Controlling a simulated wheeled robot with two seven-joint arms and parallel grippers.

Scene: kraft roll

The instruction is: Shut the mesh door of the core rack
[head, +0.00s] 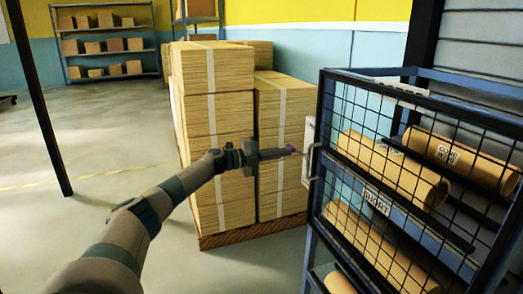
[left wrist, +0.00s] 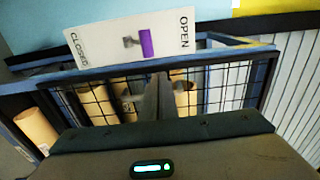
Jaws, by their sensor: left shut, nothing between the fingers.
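The core rack (head: 365,72) stands at the right of the head view, with a blue frame. Its black-framed mesh door (head: 350,100) shows in front of several tan cores (head: 405,165). I cannot tell whether a gap remains at the door's edge. A white plate (left wrist: 92,44) reads CLOSED and OPEN, with a purple-ended lever (left wrist: 146,43) between the words. My left gripper (head: 287,152) is shut and empty, its tips close to the lever and plate; contact is unclear. My right gripper is out of view.
Tall strapped stacks of kraft sheets (head: 215,125) stand on a wooden pallet (head: 250,232) behind my left arm. A blue shelf (head: 108,52) with boxes is far back left. A dark post (head: 38,100) stands at the left. Open floor (head: 90,155) lies at left.

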